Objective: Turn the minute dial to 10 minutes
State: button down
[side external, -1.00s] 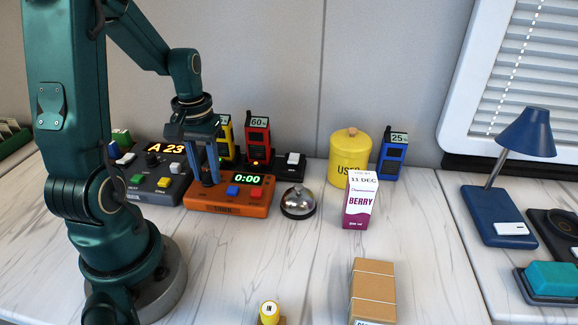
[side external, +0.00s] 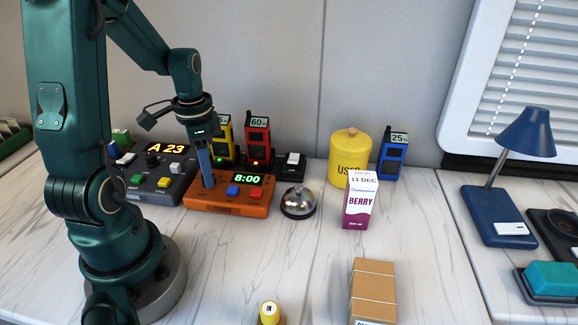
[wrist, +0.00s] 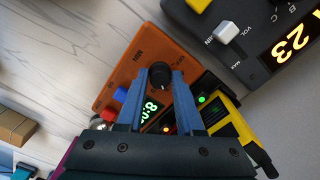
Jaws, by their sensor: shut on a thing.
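The orange timer (side external: 228,209) sits on the table in front of my arm, with its display (side external: 247,179) reading 8:00. A blue and a red button are on its top. In the wrist view, the black minute dial (wrist: 160,76) stands between the blue fingers of my gripper (wrist: 162,80), near the "MIN" marking on the orange case. My gripper (side external: 208,183) points down at the left part of the timer and is shut on the dial. In the side view the fingers hide the dial.
A grey device (side external: 160,183) showing A 23 stands close on the left. Yellow and red (side external: 257,137) handhelds with lit lights stand behind. A silver bell (side external: 298,202) is close on the right, near a yellow canister (side external: 350,160) and a berry carton (side external: 360,200).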

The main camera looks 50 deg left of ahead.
jog(key=m, duration=0.3)
jog(key=shift+m, duration=2.1)
jog(key=c, duration=0.6)
grip_release()
jog(key=shift+o, duration=0.2)
jog(key=shift+r, duration=2.6)
